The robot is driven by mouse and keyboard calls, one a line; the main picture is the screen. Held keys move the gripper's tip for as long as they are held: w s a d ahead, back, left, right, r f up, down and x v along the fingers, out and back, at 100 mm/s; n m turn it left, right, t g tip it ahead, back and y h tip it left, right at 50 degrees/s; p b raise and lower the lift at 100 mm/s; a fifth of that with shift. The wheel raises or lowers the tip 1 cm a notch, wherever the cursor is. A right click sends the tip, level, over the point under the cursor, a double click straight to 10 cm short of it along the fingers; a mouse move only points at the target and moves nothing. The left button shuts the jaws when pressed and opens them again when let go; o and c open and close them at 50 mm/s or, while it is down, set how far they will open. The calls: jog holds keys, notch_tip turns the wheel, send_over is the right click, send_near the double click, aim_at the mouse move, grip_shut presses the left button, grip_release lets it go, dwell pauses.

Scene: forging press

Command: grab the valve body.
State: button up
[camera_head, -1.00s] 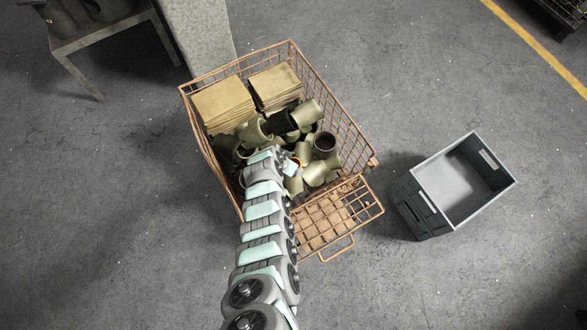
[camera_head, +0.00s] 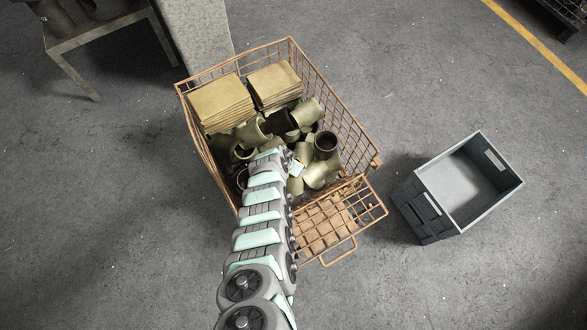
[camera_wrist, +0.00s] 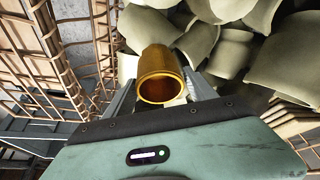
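The valve body in front of my gripper is a shiny gold, hollow, pipe-like piece (camera_wrist: 160,75) in the wrist view, its round open end facing the camera. My gripper (camera_wrist: 160,88) has its two fingers apart, one on each side of this piece. I cannot see the fingertips clearly or any firm contact. In the head view my gripper (camera_head: 297,166) is down in the wire basket among dull olive pipe fittings (camera_head: 315,174), and my arm hides part of the pile.
The rusty wire basket (camera_head: 347,112) has mesh walls close to my arm; the wrist view shows its mesh (camera_wrist: 60,72) at left. Stacked tan sheets (camera_head: 222,102) fill its far end. A grey open bin (camera_head: 490,205) stands on the floor at right, with clear floor around it.

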grip_shut()
dwell(0.5)
jog(key=shift+r, duration=0.15)
